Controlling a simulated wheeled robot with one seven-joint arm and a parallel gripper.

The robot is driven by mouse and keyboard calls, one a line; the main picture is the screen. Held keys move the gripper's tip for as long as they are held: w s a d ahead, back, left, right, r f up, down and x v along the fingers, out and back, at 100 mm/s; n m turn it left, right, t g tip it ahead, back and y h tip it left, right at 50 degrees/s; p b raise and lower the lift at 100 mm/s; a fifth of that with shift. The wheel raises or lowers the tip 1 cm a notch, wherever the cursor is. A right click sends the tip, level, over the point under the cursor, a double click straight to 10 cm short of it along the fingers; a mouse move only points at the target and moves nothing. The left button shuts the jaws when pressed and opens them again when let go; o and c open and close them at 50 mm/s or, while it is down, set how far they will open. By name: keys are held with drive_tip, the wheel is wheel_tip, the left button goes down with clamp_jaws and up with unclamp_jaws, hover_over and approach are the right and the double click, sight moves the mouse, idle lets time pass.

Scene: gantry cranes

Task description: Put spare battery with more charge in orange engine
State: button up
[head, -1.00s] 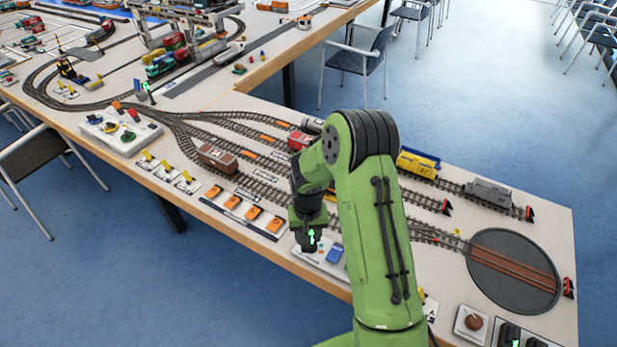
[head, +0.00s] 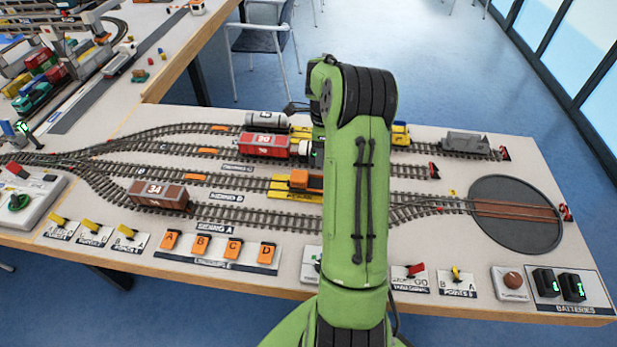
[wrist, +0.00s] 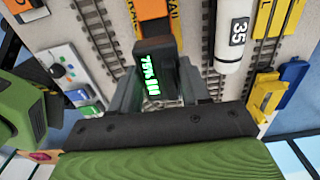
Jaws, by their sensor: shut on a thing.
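My gripper (wrist: 155,88) is shut on a black battery (wrist: 152,48) with a green readout that seems to show 75% and bars. In the head view my arm hides most of the gripper; a small green glow shows at its edge. The orange engine (head: 306,180) stands on the track at the yellow siding plate, partly behind my arm. In the wrist view an orange body (wrist: 150,9), likely the engine, lies just beyond the battery. Two more black batteries, a left one (head: 546,282) and a right one (head: 573,287), stand on the batteries tray (head: 598,303); their readouts are too small to read.
A red wagon (head: 262,146), a grey tank wagon (head: 267,121) and a brown wagon (head: 158,194) stand on nearby tracks. Orange switches (head: 203,245) and yellow levers line the front edge. The turntable (head: 515,228) is empty at the right.

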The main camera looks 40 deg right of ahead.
sight(321, 185)
wheel_tip(321, 185, down, 10)
drive_tip(key=shift+s+r+b, duration=0.15)
drive_tip(key=shift+r+b, duration=0.1)
drive_tip(key=shift+b, duration=0.6)
drive_tip(key=shift+f, duration=0.15)
drive_tip(key=o, duration=1.2)
